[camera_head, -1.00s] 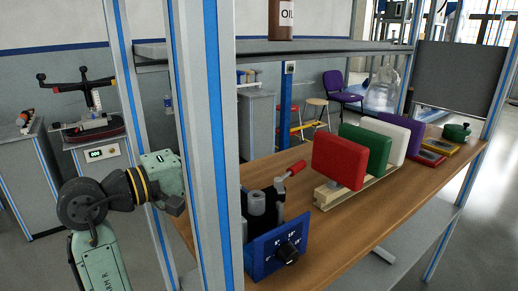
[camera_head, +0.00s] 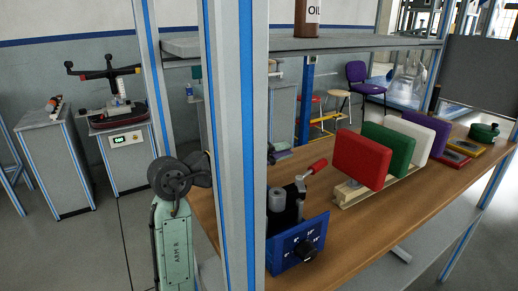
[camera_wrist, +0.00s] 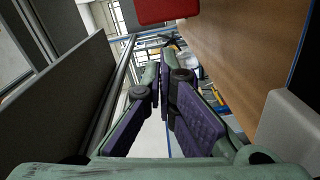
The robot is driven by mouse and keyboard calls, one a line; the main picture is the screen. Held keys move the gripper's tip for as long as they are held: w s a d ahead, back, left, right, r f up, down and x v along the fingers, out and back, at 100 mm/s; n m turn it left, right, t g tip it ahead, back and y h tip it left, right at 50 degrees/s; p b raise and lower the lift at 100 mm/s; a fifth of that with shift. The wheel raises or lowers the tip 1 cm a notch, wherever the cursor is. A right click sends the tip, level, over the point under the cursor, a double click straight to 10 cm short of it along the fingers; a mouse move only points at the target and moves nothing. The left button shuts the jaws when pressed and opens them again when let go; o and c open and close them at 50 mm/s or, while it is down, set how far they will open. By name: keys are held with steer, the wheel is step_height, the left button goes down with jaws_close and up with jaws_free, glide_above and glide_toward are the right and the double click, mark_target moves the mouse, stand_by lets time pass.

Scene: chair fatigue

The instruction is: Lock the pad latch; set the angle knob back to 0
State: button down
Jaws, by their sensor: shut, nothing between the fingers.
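The angle knob (camera_head: 307,249) is black and sits on a blue panel (camera_head: 285,255) with white angle marks, at the table's front edge in the head view. Its exact setting is too small to read. Behind the panel is a dark fixture (camera_head: 291,207) with a grey cylinder and a red-handled lever (camera_head: 318,166), which points up and to the right. Whether this lever is the pad latch, I cannot tell. My gripper (camera_wrist: 166,82) shows in the wrist view with purple finger pads, shut and empty, apart from these parts. In the head view it is hidden.
A red pad (camera_head: 362,159) stands in a wooden rack before green, white and purple pads. A grey-blue upright post (camera_head: 236,140) stands between my arm and the panel. A shelf (camera_head: 385,44) with an oil bottle (camera_head: 307,18) spans above the table (camera_head: 370,225).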

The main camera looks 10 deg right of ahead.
steer(key=shift+s+d+f+p, duration=0.25)
steer(key=shift+s+d, duration=0.5)
steer(key=shift+d, duration=0.05)
steer(key=shift+s+d+f+p, duration=0.2)
steer(key=shift+s+d+p, duration=0.05)
steer(key=shift+s+d, duration=0.5)
steer(key=shift+s+d+m+g+h+p, duration=0.25)
steer(key=shift+d+m+g+p, duration=0.15)
steer(key=shift+d+g+p, duration=0.15)
steer(key=shift+s+d+m+g+h+p, duration=0.2)
steer(key=shift+d+m+g+p, duration=0.2)
steer(key=shift+d+g, duration=0.2)
steer(key=shift+w+d+r, duration=0.1)
